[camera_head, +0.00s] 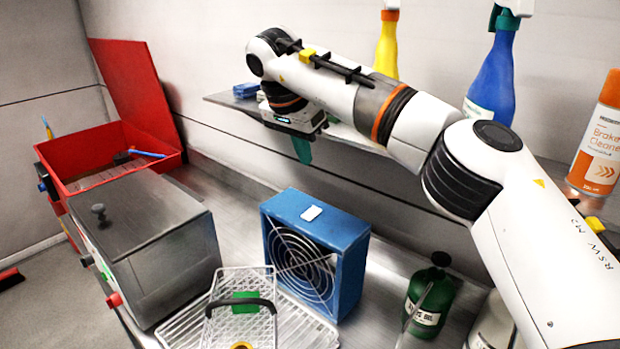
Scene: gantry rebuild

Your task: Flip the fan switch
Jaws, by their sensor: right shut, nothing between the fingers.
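The fan is a blue box (343,262) with a round wire grille on its front, standing upright on the metal worktop. A small white switch (312,213) sits on its top face; which way it is tipped I cannot tell. My right arm reaches in from the right, across the shelf. My right gripper (303,154) points down with its green fingers shut and empty. In the picture it is above the fan's top and apart from the switch. My left gripper is not in view.
A shelf (222,100) with a yellow bottle (386,48) and a blue bottle (492,75) runs along the back wall. A metal box (150,235) and an open red toolbox (170,160) stand left. A wire basket (240,281) stands before the fan; a green bottle (431,298) stands right.

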